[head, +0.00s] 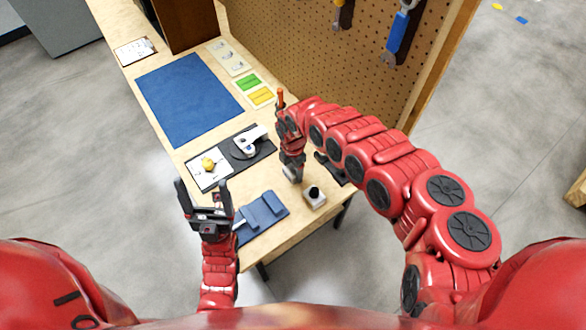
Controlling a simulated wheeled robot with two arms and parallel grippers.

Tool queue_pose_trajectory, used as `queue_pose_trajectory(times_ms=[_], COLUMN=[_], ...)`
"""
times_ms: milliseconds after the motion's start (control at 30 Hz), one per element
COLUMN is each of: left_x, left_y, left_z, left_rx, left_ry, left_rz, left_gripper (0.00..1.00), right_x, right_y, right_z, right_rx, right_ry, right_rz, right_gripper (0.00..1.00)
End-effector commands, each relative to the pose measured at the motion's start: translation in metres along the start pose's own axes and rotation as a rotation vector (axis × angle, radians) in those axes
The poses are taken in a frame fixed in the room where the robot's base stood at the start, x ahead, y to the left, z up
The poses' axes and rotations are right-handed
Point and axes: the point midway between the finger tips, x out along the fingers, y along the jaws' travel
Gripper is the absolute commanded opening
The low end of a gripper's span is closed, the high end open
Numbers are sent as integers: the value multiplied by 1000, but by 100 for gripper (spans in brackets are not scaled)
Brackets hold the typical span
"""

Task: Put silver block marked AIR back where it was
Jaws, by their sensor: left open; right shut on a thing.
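My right gripper (292,170) points down over the right part of the bench and is shut on a small grey thing at its fingertips. It looks like the silver block (293,176), but it is mostly hidden by the fingers and no AIR marking can be read. My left gripper (203,190) is open and empty, with its fingers pointing up, near the bench's front edge left of the blue cloth.
A pale cube with a black round top (314,196) stands near the right corner. A folded blue cloth (262,216) lies at the front. A dark tray (261,155) holds a white device (249,142). A blue mat (187,98) lies farther left. A pegboard (330,70) rises behind.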

Motion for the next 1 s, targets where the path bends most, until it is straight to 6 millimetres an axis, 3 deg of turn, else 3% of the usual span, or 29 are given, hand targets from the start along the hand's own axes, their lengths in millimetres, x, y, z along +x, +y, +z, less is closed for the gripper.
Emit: queue_pose_trajectory(times_ms=[33,167,567,700,1000], left_x=[-2,-1,1,-2,-10], left_y=[0,0,0,0,0], left_z=[0,0,0,0,2], left_rx=[0,0,0,0,0], left_ry=[0,0,0,0,0], left_rz=[0,0,0,0,0], left_gripper=[80,80,80,80,80], right_x=[1,1,-9,-26,-88], right_y=[0,0,1,0,1], right_z=[0,0,1,2,3], right_rx=[0,0,-1,-1,1], right_ry=[0,0,-1,-4,-5], right_rz=[0,0,3,-1,5], right_gripper=[76,99,100,100,100])
